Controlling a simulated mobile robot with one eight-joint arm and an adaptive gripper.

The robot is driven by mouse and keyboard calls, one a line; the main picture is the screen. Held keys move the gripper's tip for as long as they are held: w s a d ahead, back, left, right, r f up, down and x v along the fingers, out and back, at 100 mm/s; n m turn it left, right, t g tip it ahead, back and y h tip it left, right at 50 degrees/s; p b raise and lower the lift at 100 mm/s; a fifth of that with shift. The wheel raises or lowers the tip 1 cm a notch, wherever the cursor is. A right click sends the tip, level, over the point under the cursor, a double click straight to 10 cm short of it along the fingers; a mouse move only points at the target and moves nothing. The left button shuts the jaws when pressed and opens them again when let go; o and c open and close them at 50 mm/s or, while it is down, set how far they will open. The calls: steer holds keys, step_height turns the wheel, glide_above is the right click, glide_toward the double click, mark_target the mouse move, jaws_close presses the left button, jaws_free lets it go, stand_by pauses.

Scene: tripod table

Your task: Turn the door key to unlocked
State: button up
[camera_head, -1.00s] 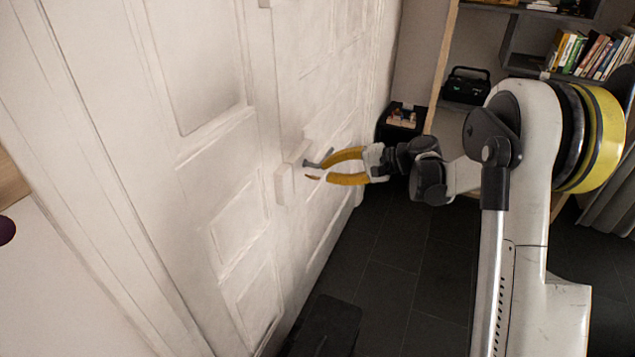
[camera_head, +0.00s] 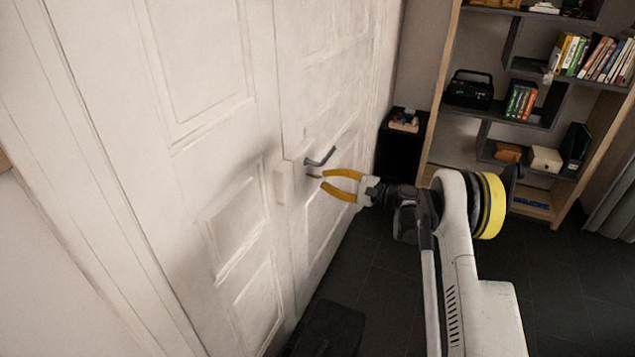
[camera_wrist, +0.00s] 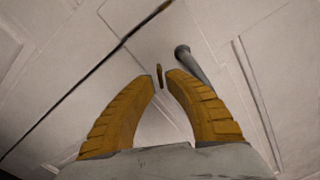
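The door key (camera_head: 313,175) is a small brownish piece sticking out of the white lock block, below the dark door handle (camera_head: 320,158). In the wrist view the key (camera_wrist: 159,76) appears edge-on, upright in the picture, between and slightly beyond my fingertips. My gripper (camera_head: 324,180) has curved yellow fingers and is open, with its tips close to the key. In the wrist view my gripper (camera_wrist: 161,86) shows a narrow gap between its tips, and the key does not appear clamped. The handle (camera_wrist: 188,64) lies right beside the right fingertip; contact cannot be told.
The white panelled door (camera_head: 240,220) fills the left side. Its lock block (camera_head: 284,183) stands out from the surface. A shelf unit with books (camera_head: 590,55) and a black radio (camera_head: 469,89) stands at the back right.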

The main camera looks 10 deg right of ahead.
mark_target(318, 176)
steer(key=shift+b+x, duration=0.4)
steer(key=shift+x, duration=1.3)
steer(key=shift+c, duration=0.5)
jaws_close()
steer(key=shift+m, duration=0.5)
steer(key=m, duration=0.5)
steer(key=shift+m, duration=0.4)
steer(key=m, duration=0.6)
